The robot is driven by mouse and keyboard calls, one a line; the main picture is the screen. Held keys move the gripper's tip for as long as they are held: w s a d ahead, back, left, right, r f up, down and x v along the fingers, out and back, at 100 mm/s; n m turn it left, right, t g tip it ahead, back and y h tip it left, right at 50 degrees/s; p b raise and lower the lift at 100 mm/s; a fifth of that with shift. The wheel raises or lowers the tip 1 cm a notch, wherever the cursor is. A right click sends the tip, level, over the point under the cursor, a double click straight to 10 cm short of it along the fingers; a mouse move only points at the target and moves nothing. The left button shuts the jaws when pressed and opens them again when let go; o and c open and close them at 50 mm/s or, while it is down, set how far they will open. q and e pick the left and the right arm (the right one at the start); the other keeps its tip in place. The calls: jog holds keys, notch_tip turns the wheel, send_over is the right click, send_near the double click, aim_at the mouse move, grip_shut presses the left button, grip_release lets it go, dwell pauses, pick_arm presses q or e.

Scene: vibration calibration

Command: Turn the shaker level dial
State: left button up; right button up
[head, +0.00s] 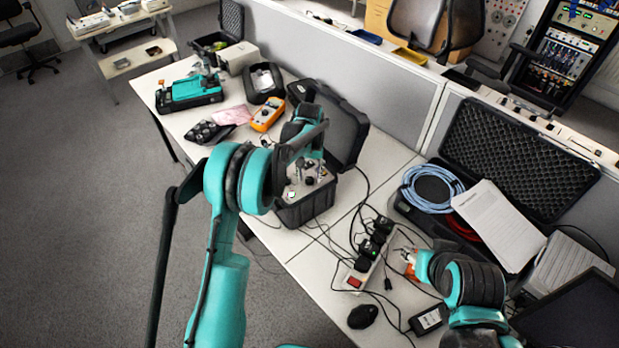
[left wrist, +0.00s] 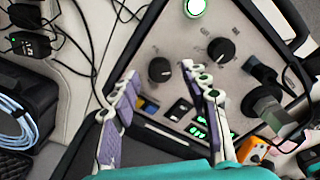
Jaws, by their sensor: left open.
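The shaker unit is a grey panel in an open black case (head: 308,207), mostly behind my left arm in the head view. In the left wrist view its panel (left wrist: 195,42) carries a black dial (left wrist: 160,69), a second black dial (left wrist: 221,51), a lit green button (left wrist: 194,8) and green displays. The labels are too small to read, so I cannot tell which dial sets the level. My left gripper (left wrist: 160,80) is open over the panel, its fingertips on either side of the first dial; contact is not clear. My right gripper (head: 405,259) hangs over the table, its opening unclear.
A power strip (head: 359,278) with black adapters and loose cables lies right of the case. A black mouse (head: 362,316) is near the front edge. An orange meter (head: 267,114) stands behind left. An open case with blue cable (head: 431,188) is at right.

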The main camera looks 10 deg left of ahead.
pick_arm(q)
jog(key=shift+f, duration=0.65)
grip_shut()
jog(key=shift+m, duration=0.3)
